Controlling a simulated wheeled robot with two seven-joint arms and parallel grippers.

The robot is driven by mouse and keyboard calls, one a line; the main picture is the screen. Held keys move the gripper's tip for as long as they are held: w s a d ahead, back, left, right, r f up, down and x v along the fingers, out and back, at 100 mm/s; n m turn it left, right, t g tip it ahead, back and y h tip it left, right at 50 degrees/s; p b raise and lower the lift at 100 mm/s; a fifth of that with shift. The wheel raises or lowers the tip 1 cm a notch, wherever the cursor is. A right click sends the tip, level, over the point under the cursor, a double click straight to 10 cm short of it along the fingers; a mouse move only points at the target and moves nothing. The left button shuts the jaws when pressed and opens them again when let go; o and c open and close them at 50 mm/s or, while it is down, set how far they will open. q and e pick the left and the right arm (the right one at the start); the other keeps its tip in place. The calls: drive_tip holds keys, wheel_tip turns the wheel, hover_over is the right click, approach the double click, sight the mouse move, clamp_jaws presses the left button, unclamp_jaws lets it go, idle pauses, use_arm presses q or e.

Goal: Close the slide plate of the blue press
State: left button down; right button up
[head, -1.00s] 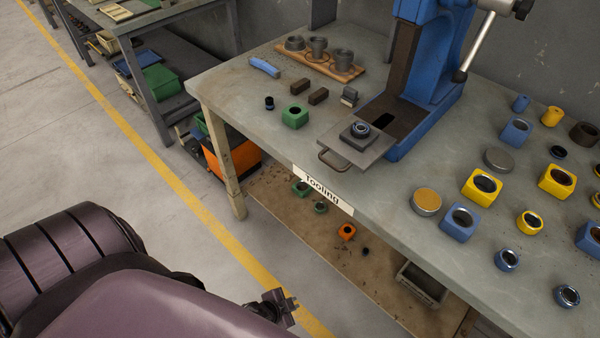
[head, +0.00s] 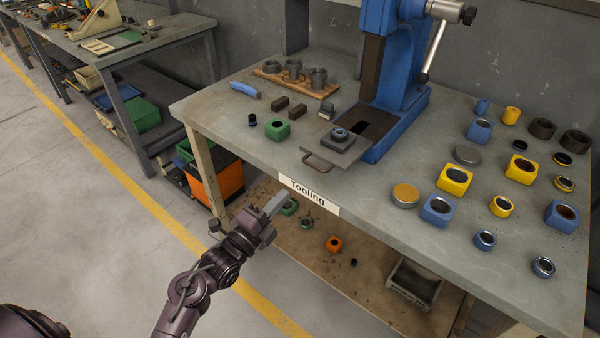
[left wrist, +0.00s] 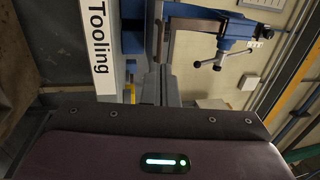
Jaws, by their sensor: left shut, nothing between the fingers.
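The blue press (head: 400,75) stands at the back of the workbench. Its grey slide plate (head: 336,149) is pulled out toward the bench's front edge, leaving a dark opening in the base behind it. A dark block with a round ring (head: 340,137) sits on the plate, and a wire handle (head: 317,163) is at its front. My left gripper (head: 274,205) is shut and empty, in front of the bench, below and left of the handle. In the left wrist view the press (left wrist: 235,28) appears sideways. My right gripper is not in view.
The workbench (head: 225,115) carries a "Tooling" label (head: 308,194) on its front edge. Left of the plate are a green block (head: 277,129) and small dark blocks. Several blue and yellow parts stand to the right. A lower shelf (head: 330,270) holds loose parts.

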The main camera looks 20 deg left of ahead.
use_arm(q)
drive_tip(key=p, duration=0.2)
approach(319, 159)
drive_tip(key=w+r, duration=0.2)
drive_tip(key=w, duration=0.1)
drive_tip(key=shift+s+d+f, duration=0.1)
drive_tip(key=shift+d+f, duration=0.1)
drive_tip(key=shift+d, duration=0.25)
drive_tip(key=w+b, duration=0.1)
drive_tip(key=w+d+b, duration=0.1)
drive_tip(key=w+b, duration=0.1)
drive_tip(key=w, duration=0.1)
drive_tip(key=shift+w+d+f, duration=0.1)
drive_tip(key=shift+d+f, duration=0.05)
drive_tip(key=shift+d, duration=0.15)
drive_tip(key=shift+w, duration=0.2)
drive_tip(key=shift+s, duration=0.1)
